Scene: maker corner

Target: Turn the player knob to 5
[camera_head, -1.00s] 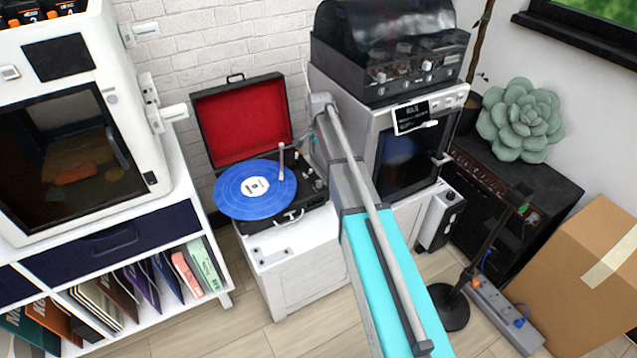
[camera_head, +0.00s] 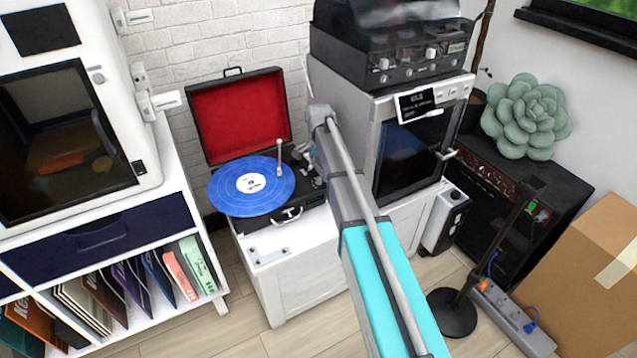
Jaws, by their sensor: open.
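The record player (camera_head: 222,218) is an open black suitcase type with a red-lined lid. It stands on a white cabinet, with a blue record (camera_head: 232,194) on its platter and a pale tonearm (camera_head: 279,160) at the record's right. The player's control panel is at its right end, close to my gripper. My gripper (camera_head: 310,172) points down over this right end and is open, with nothing visible in it. The fingers are small and dark here, and my arm hides part of the panel. I cannot make out the knob's setting or whether the gripper touches it.
A white oven-like machine (camera_head: 384,155) stands right of my arm, with a dark-lidded device (camera_head: 420,68) with knobs on top. A white enclosed machine (camera_head: 150,165) and record shelf are at left. A stand (camera_head: 453,312), power strip (camera_head: 500,312) and cardboard box (camera_head: 575,290) occupy the right floor.

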